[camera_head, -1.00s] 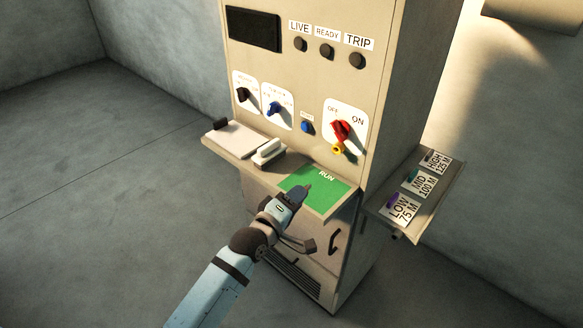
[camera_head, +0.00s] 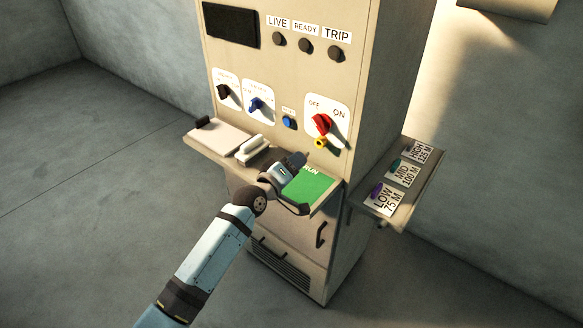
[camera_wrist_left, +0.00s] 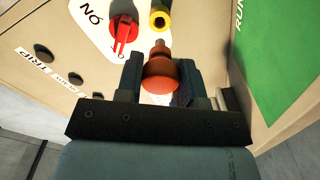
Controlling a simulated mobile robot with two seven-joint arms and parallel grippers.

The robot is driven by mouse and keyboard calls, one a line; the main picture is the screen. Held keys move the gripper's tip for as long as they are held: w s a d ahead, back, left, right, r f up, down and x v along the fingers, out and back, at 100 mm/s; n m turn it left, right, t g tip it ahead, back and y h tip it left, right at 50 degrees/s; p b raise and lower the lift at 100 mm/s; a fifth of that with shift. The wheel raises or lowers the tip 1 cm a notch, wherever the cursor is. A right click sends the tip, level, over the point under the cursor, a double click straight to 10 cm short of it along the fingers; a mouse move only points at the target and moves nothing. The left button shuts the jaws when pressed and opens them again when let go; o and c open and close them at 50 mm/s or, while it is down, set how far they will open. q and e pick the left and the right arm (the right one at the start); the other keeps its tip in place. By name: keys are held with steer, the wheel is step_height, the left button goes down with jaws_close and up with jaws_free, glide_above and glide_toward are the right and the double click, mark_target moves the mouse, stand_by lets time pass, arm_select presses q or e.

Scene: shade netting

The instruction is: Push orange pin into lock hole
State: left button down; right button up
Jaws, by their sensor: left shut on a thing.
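My left gripper (camera_head: 298,160) is above the green RUN pad, in front of the panel and just lower left of the lock hole. In the left wrist view the gripper (camera_wrist_left: 162,68) is shut on the orange pin (camera_wrist_left: 161,74), whose round head is toward the camera. The yellow ring of the lock hole (camera_wrist_left: 159,19) shows just beyond the pin's far end. A small gap seems to separate them. In the head view the yellow ring (camera_head: 320,142) sits below the red OFF/ON switch (camera_head: 321,124). The pin is not clear in the head view. My right gripper is out of view.
The green RUN pad (camera_head: 312,187) lies on the cabinet's shelf, with a white handle (camera_head: 252,148) left of it. A blue button (camera_head: 289,122) is left of the switch. A side shelf (camera_head: 427,188) holds LOW, MID and HIGH tags.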

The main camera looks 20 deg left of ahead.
mark_target(307, 153)
arm_select(q)
steer(key=shift+b+x, duration=0.35)
steer(key=shift+x, duration=1.5)
steer(key=shift+w, duration=0.1)
steer(key=shift+w+d+r, duration=0.1)
steer(key=shift+w+d, duration=0.1)
steer(key=shift+w, duration=0.3)
steer(key=shift+w+d, duration=0.15)
steer(key=shift+w, duration=0.3)
steer(key=shift+w+d, duration=0.2)
steer(key=shift+w, duration=0.35)
steer(key=c, duration=0.7)
jaws_free()
steer(key=shift+o, duration=0.2)
